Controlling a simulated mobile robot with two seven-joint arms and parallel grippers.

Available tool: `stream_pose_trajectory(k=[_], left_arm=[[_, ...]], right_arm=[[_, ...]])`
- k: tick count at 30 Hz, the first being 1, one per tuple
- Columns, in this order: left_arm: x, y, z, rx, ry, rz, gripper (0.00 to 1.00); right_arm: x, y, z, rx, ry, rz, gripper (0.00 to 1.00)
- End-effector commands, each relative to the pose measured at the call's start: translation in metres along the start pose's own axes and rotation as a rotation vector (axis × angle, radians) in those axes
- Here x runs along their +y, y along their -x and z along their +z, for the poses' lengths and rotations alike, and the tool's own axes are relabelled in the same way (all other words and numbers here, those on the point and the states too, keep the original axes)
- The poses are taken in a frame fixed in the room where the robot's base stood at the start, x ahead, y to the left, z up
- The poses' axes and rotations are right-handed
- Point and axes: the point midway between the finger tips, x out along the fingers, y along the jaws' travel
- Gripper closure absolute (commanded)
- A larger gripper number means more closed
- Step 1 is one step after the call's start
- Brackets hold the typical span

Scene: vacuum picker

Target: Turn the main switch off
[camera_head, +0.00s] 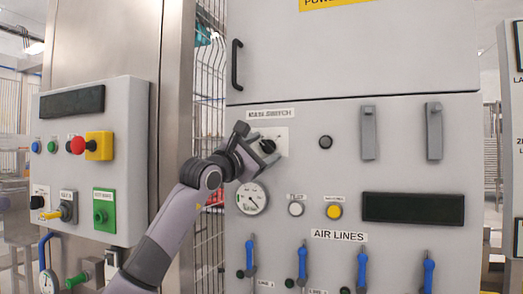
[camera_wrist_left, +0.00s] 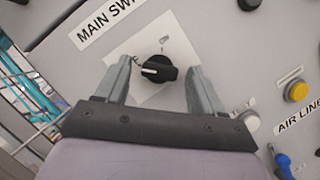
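The main switch is a black rotary knob (camera_wrist_left: 160,68) on a white plate (camera_head: 281,134), under the "MAIN SWITCH" label (camera_head: 271,113) on the grey cabinet. In the left wrist view the knob's grip bar lies roughly across the picture, with a white mark at its left end. My left gripper (camera_head: 256,143) is at the switch and partly hides it in the head view. In the left wrist view its fingers (camera_wrist_left: 160,64) are open, one on each side of the knob, with gaps to it. I cannot tell the exact depth between fingertips and knob. My right gripper is not in view.
A pressure gauge (camera_head: 251,198) sits just below my left gripper. A dark round button (camera_head: 325,142) and two grey handles (camera_head: 368,132) are to the right. Blue levers (camera_head: 362,266) line the bottom. A control box (camera_head: 104,170) with a red button stands at the left.

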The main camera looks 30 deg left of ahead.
Motion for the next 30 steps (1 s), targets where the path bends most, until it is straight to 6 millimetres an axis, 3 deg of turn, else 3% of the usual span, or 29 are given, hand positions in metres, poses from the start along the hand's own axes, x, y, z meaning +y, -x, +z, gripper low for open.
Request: stream_pose_trajectory(k=[11,24,30], left_arm=[[0.0,0.004,0.0,-0.001,-0.003,0.002,0.32],[-0.001,0.056,-0.002,0.0,-0.005,0.001,0.32],[0.0,0.07,-0.001,0.0,-0.003,0.0,0.32]], right_arm=[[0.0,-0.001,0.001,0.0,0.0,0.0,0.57],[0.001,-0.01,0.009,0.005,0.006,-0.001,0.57],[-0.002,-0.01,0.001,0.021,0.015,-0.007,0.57]])
